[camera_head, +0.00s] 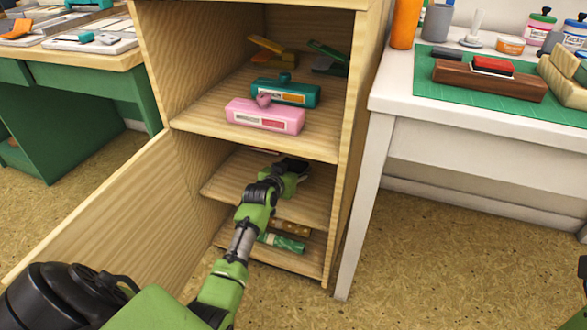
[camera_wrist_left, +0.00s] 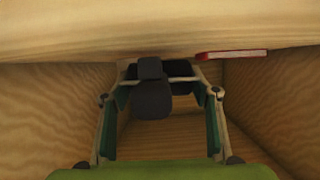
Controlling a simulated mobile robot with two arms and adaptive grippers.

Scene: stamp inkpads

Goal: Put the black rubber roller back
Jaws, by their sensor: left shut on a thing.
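My left gripper (camera_head: 287,174) reaches into the middle shelf of an open wooden cabinet (camera_head: 152,60). In the left wrist view its fingers (camera_wrist_left: 160,88) stand on either side of the black rubber roller (camera_wrist_left: 152,98) and are shut on it. The roller shows as a dark body with a wider dark part behind it. In the head view my gripper and arm hide most of it; a small dark piece (camera_head: 293,163) shows at the gripper's tip. I cannot tell whether the roller touches the shelf.
A flat red item (camera_wrist_left: 232,54) lies deeper in the compartment, right of the roller. The shelf above holds a pink box (camera_head: 265,117) and a teal box (camera_head: 285,93). Patterned rolls (camera_head: 283,242) lie below. The cabinet door (camera_head: 110,215) stands open at left; a white table (camera_head: 440,150) is at right.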

